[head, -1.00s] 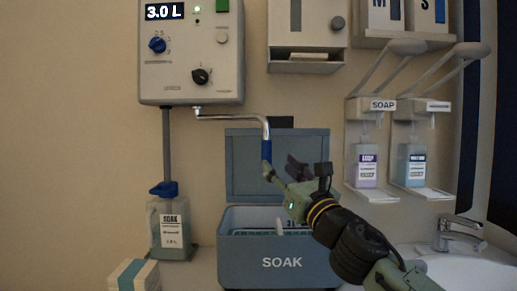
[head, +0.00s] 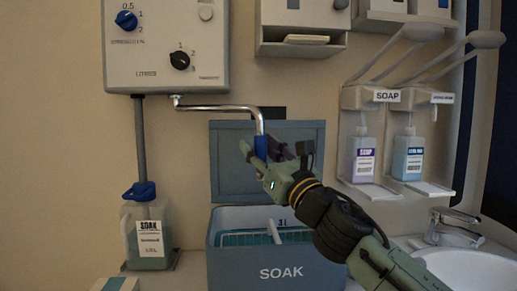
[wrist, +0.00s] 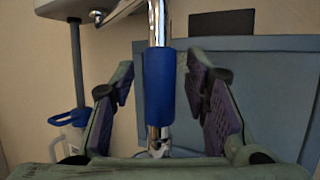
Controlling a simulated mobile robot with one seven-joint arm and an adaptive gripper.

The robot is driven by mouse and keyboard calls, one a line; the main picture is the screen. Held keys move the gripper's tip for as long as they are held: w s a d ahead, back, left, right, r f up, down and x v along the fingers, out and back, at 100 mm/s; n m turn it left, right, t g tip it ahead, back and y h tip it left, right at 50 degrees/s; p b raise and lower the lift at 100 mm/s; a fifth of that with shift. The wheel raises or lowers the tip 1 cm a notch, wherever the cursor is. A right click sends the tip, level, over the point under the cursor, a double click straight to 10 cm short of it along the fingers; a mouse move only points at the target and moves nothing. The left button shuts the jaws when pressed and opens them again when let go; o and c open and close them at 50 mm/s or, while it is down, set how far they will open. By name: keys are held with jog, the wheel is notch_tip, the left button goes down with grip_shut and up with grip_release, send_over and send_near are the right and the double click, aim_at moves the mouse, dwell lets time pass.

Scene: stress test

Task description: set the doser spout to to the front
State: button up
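The doser is a white wall box (head: 165,45) at the upper left in the head view. Its chrome spout (head: 215,107) runs from under the box to the right, then bends down to a blue sleeve (head: 261,150). My gripper (head: 262,152) is at the sleeve. In the wrist view the blue sleeve (wrist: 160,88) stands upright between the two open fingers (wrist: 164,100) with a gap on each side. The chrome tip shows below the sleeve.
An open blue SOAK box (head: 282,273) with a basket inside stands below the spout, its lid (head: 226,165) raised behind. A SOAK canister (head: 150,240) stands at left. Two soap dispensers (head: 364,95) hang at right above a sink (head: 465,265).

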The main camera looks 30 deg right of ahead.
jog(key=shift+c, duration=0.4)
grip_shut()
dwell(0.4)
